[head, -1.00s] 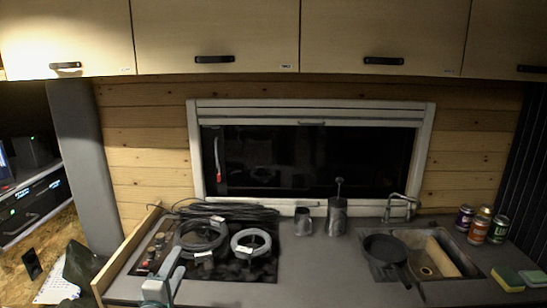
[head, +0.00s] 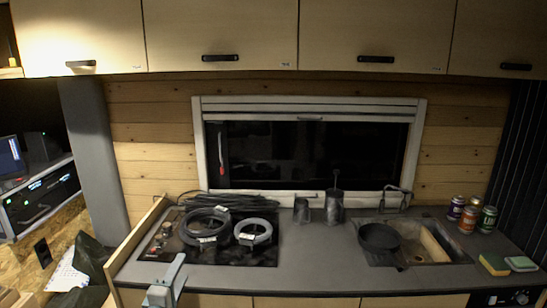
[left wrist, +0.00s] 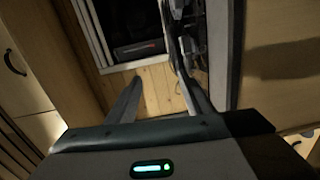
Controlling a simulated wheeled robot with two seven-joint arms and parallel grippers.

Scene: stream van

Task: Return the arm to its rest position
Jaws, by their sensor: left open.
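My left gripper (head: 168,280) shows at the bottom left of the head view, in front of the counter (head: 320,262) near its front edge. In the left wrist view my left gripper (left wrist: 158,88) has its two fingers spread apart with nothing between them. Beyond the fingers the wrist view shows wood planks and the window frame at a tilt. My right gripper is not in view.
A pan (head: 380,237) sits by the sink (head: 437,244). Cans (head: 487,220) and sponges (head: 494,265) are at the right. Cabinets (head: 220,35) hang above. The middle counter is clear.

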